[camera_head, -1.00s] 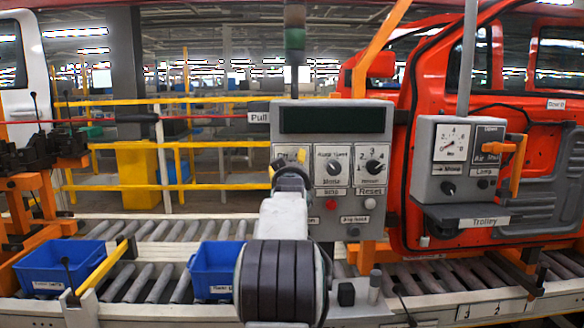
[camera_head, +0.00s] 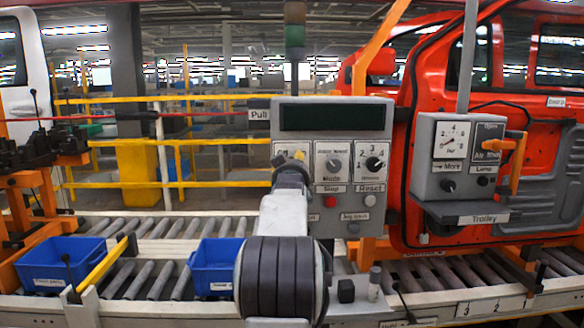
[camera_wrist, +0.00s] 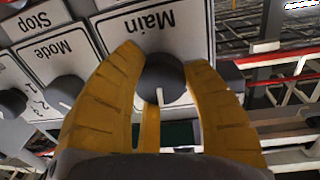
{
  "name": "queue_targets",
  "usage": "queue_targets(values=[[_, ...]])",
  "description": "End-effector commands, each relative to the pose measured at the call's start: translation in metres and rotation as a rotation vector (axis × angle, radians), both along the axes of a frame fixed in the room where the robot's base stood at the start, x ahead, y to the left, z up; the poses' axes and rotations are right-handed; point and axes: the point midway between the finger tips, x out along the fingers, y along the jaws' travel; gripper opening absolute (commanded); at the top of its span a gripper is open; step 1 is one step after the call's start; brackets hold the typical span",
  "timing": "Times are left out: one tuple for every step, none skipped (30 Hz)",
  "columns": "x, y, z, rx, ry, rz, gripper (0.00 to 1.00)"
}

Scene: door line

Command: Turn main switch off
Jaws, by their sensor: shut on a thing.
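The main switch is a dark round knob (camera_wrist: 168,76) with a white pointer line, on a white plate marked "Main" that appears upside down in the wrist view. The pointer line points down in that picture, away from the word. In the head view my gripper (camera_head: 297,158) is at the left plate of the grey control panel (camera_head: 331,106). My wrist hides most of the knob and its plate there.
The Mode knob (camera_wrist: 65,90) is close beside my left finger in the wrist view. Further knobs, a red Stop button (camera_head: 331,202) and a Reset button (camera_head: 370,200) are on the panel. A Trolley box (camera_head: 431,160) hangs right. Blue bins (camera_head: 212,266) stand on the roller conveyor.

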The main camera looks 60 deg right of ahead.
Motion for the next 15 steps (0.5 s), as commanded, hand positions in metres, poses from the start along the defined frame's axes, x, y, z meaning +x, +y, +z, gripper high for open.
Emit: queue_targets(values=[[0.0, -0.0001, 0.0001, -0.001, 0.0, 0.0, 0.11], [0.0, -0.0001, 0.0, -0.001, 0.0, 0.0, 0.11], [0.0, -0.0001, -0.0003, -0.002, 0.002, 0.0, 0.11], [-0.0001, -0.0001, -0.0007, -0.005, 0.004, 0.0, 0.11], [-0.0001, -0.0002, -0.0011, -0.006, 0.008, 0.0, 0.11], [0.0, -0.0002, -0.0017, -0.011, 0.014, 0.0, 0.11], [-0.0001, -0.0003, -0.0023, -0.016, 0.019, 0.0, 0.11], [-0.0001, -0.0002, -0.0029, -0.021, 0.026, -0.001, 0.11], [-0.0001, -0.0002, -0.0037, -0.03, 0.039, -0.001, 0.11], [-0.0001, -0.0002, -0.0042, -0.037, 0.05, -0.001, 0.11], [-0.0002, -0.0002, -0.0047, -0.046, 0.062, -0.001, 0.11], [-0.0001, -0.0002, -0.005, -0.059, 0.081, -0.001, 0.11], [-0.0001, -0.0002, -0.0052, -0.069, 0.097, -0.002, 0.11], [-0.0001, -0.0002, -0.0051, -0.08, 0.113, -0.002, 0.11], [-0.0001, -0.0002, -0.0047, -0.095, 0.136, -0.001, 0.11]])
